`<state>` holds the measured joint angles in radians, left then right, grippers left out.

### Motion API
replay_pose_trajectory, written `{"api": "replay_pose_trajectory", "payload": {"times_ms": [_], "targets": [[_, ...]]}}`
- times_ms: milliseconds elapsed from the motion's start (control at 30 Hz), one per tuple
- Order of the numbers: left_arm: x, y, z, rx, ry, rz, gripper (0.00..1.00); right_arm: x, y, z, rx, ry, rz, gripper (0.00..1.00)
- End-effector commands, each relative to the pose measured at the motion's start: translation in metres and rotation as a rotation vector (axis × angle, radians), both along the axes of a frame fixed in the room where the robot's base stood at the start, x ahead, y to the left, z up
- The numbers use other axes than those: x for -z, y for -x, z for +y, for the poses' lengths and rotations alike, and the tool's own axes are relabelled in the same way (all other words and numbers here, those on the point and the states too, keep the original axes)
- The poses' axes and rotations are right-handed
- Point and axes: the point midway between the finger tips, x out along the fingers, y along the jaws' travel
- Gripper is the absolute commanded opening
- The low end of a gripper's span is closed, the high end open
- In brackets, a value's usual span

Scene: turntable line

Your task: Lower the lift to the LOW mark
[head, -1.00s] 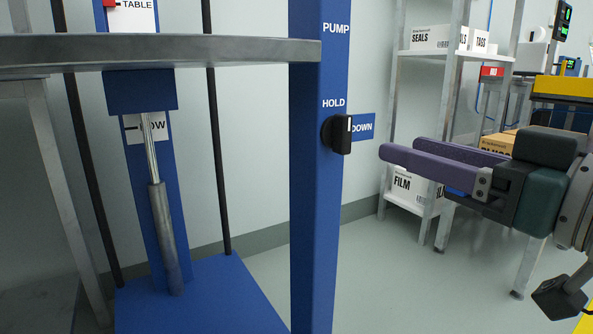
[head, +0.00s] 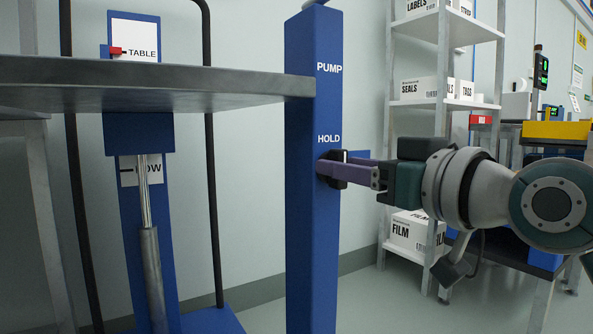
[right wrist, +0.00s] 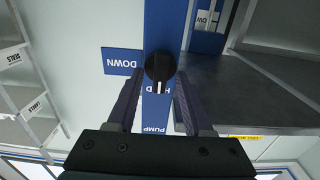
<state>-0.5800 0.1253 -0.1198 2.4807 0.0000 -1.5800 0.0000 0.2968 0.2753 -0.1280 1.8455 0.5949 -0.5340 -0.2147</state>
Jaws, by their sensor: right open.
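The black knob (head: 336,155) sits on the blue post (head: 311,240), below the HOLD label. In the right wrist view the knob (right wrist: 159,66) has its white line toward HOLD; the DOWN plate (right wrist: 122,62) is to one side. My right gripper (head: 328,168) is open at the knob, its purple fingers on either side of it; I cannot tell whether they touch. The grey lift table (head: 160,88) is raised, and the red pointer (head: 116,51) is at the TABLE mark. The LOW mark (head: 129,172) is lower, partly hidden by the lift's cylinder. My left gripper is not in view.
A shelf rack (head: 442,104) with white boxes stands behind my right arm. A FILM box (head: 408,231) is on its low shelf. Black rails flank the lift. Some floor right of the post is clear.

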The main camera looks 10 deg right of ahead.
Motion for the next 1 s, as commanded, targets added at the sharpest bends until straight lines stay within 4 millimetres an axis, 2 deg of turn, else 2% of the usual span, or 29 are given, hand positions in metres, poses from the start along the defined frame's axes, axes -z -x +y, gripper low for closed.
{"api": "replay_pose_trajectory", "payload": {"times_ms": [133,567,1000], "targets": [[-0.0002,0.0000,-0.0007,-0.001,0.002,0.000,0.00,-0.0001,0.0002,0.0000,0.000,0.000,0.000,0.49],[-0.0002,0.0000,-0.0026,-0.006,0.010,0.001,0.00,0.0000,0.0003,-0.0002,0.000,0.000,0.000,0.01],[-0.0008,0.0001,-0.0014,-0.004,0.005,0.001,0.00,-0.0003,0.0003,-0.0003,0.000,-0.003,0.001,0.00]]}}
